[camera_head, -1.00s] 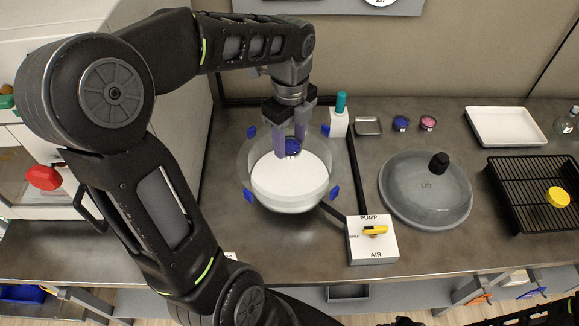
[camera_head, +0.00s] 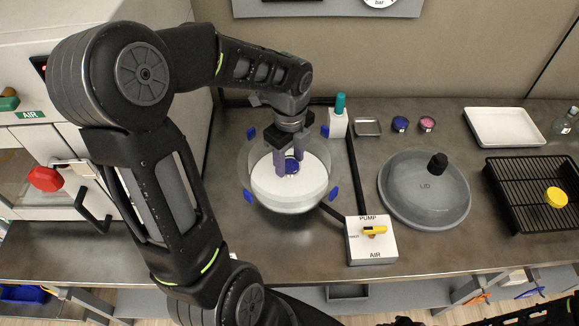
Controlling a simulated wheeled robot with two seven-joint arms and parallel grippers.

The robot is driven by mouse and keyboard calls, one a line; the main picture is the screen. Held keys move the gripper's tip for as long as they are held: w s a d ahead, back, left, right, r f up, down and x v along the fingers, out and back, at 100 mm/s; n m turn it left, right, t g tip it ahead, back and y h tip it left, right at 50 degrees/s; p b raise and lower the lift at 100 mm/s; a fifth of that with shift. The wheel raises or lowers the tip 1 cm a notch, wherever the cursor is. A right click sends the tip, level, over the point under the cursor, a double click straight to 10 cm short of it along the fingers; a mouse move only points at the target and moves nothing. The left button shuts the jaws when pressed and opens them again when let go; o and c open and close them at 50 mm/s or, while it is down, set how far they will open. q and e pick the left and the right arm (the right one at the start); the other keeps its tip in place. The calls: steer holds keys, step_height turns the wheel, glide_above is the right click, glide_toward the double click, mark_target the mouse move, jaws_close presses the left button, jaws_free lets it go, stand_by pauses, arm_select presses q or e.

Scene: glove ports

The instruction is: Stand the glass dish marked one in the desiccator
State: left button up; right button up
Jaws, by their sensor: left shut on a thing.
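The desiccator (camera_head: 246,178) is an open clear round bowl with blue tabs around its rim and a white plate (camera_head: 290,190) inside. My left gripper (camera_head: 290,167) points down into the bowl and is shut on a small dish with blue contents (camera_head: 292,167). The dish appears level, over the back middle part of the white plate. I cannot tell whether it touches the plate. Its mark is not legible, and the fingers hide its sides. My right gripper is not in view.
The desiccator lid (camera_head: 425,195) lies on the bench to the right. A pump and air valve box (camera_head: 371,243) with a yellow handle stands in front.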

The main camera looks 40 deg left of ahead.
mark_target(290, 168)
arm_select(q)
steer(key=shift+f, duration=1.7)
steer(key=shift+f, duration=0.1)
steer(key=shift+f, duration=0.15)
steer(key=o, duration=1.3)
steer(key=shift+o, duration=0.2)
step_height(290, 168, up, 13)
steer(key=shift+f, duration=0.2)
